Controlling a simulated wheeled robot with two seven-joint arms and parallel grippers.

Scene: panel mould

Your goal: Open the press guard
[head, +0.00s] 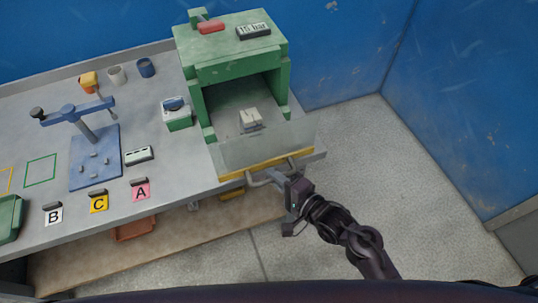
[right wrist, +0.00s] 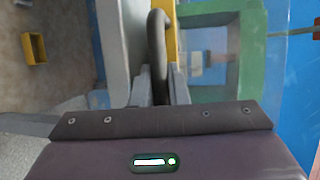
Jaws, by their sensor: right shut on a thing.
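The green press (head: 230,60) stands at the back right end of the bench. Its guard (head: 285,143) is a clear panel across the lower front, with a yellow strip (head: 238,173) along its bottom edge and a grey bar handle (head: 252,183). My right gripper (head: 275,178) is shut on the handle; in the right wrist view the handle (right wrist: 158,45) runs between the fingers. A small pale block (head: 250,117) sits inside the press, behind the guard. My left gripper is not in view.
A green tray (head: 10,218) is at the left. Blue walls stand behind and right; the floor (head: 370,150) right of the bench is clear.

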